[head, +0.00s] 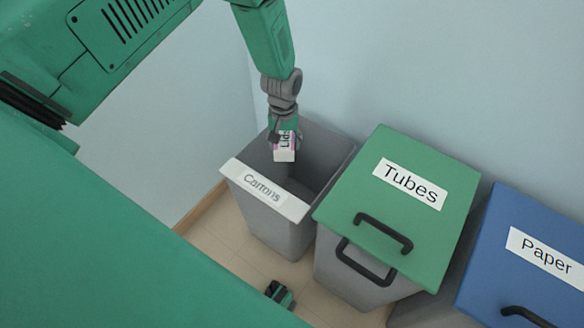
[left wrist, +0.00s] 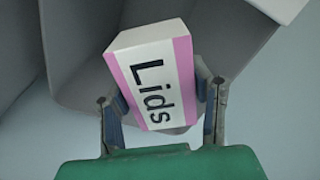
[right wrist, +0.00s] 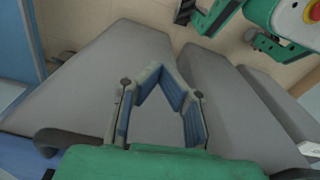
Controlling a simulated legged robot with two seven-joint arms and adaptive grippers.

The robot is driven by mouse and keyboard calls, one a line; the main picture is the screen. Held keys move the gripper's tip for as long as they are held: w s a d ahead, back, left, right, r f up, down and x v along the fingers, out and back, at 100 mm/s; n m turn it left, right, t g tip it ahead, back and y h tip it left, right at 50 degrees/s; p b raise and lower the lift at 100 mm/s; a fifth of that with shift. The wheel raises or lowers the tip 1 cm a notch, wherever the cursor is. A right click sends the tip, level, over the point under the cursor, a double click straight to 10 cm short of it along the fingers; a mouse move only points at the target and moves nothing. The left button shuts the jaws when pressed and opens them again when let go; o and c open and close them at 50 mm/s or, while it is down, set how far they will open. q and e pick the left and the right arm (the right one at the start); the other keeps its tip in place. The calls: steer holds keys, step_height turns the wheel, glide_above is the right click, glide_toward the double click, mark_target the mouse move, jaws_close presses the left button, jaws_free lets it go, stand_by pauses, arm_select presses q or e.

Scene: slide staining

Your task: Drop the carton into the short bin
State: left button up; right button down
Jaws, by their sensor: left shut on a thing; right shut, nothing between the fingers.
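In the head view the carton appears over the open mouth of a grey bin (head: 270,215) labelled "Cartons". This bin has no lid and looks lower than its neighbours. The carton's height above the rim is hard to judge. My right gripper (right wrist: 162,85) is shut and empty in the right wrist view, in front of grey bin sides.
A grey bin with a green "Tubes" lid (head: 400,220) and black handles stands right of the open bin. A bin with a blue "Paper" lid (head: 520,250) stands farther right. A pale wall (head: 400,60) is close behind. Bare floor (head: 230,245) shows in front.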

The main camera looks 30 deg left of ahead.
arm_select(q)
steer(key=shift+a, duration=0.1)
steer(key=o, duration=1)
steer(key=shift+d+r, duration=0.15)
steer(key=shift+d, duration=0.15)
steer(key=shift+r, duration=0.15)
step_height(320, 180, up, 12)
steer(key=shift+f, duration=0.2)
steer(key=shift+a, duration=0.1)
steer(key=shift+f, duration=0.1)
